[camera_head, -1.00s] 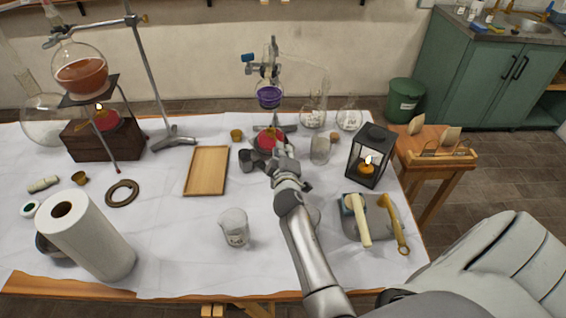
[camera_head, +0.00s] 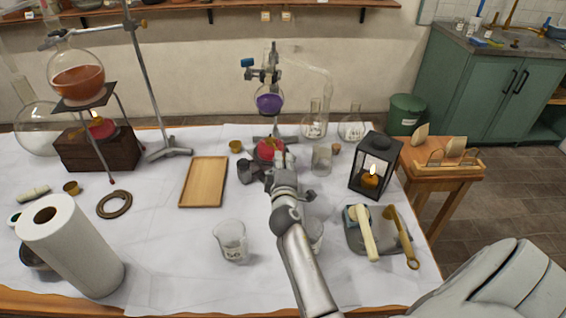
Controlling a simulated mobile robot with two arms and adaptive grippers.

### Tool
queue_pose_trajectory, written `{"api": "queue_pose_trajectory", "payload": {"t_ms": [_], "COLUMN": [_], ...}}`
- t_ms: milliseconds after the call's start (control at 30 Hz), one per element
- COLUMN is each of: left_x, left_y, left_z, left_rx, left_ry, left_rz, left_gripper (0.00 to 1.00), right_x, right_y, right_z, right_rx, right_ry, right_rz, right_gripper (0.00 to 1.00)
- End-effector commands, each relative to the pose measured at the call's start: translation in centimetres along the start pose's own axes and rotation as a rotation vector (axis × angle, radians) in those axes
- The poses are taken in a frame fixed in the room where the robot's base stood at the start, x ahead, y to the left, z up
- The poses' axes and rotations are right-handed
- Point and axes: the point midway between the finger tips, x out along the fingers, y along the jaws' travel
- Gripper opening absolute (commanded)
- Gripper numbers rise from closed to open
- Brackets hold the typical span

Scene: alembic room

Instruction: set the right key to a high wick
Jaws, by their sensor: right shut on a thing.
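The right burner (camera_head: 268,147) is a red lamp under the round flask of purple liquid (camera_head: 269,103) at the back middle of the table. My right gripper (camera_head: 281,158) is at the front of this burner, shut on its small key. The key itself is mostly hidden by my fingers, so its setting cannot be read. No flame is clearly visible on this burner. The left burner (camera_head: 101,129) is red and lit, on a dark wooden box under a flask of orange liquid (camera_head: 78,82). My left gripper is not in view.
A clear beaker (camera_head: 321,160) and a black lantern (camera_head: 376,165) stand right of my gripper. A dark cup (camera_head: 245,171) is close on its left. A wooden tray (camera_head: 204,182), a front beaker (camera_head: 231,240) and a paper roll (camera_head: 75,250) stand further left.

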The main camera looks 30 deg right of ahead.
Motion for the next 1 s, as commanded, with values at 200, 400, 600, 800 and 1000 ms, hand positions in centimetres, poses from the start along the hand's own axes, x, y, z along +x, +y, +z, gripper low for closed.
{"api": "queue_pose_trajectory", "payload": {"t_ms": [200, 400, 600, 800, 1000], "left_x": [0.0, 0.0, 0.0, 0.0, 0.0], "left_y": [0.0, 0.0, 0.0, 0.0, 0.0], "left_z": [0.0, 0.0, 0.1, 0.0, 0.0], "left_rx": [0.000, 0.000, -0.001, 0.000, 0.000], "left_ry": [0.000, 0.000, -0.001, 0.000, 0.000], "left_rz": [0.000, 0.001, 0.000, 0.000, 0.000], "left_gripper": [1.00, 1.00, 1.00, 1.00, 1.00], "right_x": [0.0, 0.0, 0.0, -0.1, -0.4], "right_y": [0.1, 0.0, 0.2, 2.2, 6.0], "right_z": [-0.1, 0.0, 0.0, -0.4, -1.2], "right_rx": [0.001, 0.001, 0.001, 0.002, 0.003], "right_ry": [0.002, 0.001, 0.000, 0.001, 0.004], "right_rz": [0.002, 0.001, 0.002, 0.005, 0.008], "right_gripper": [0.27, 0.32, 0.32, 0.32, 0.32]}}
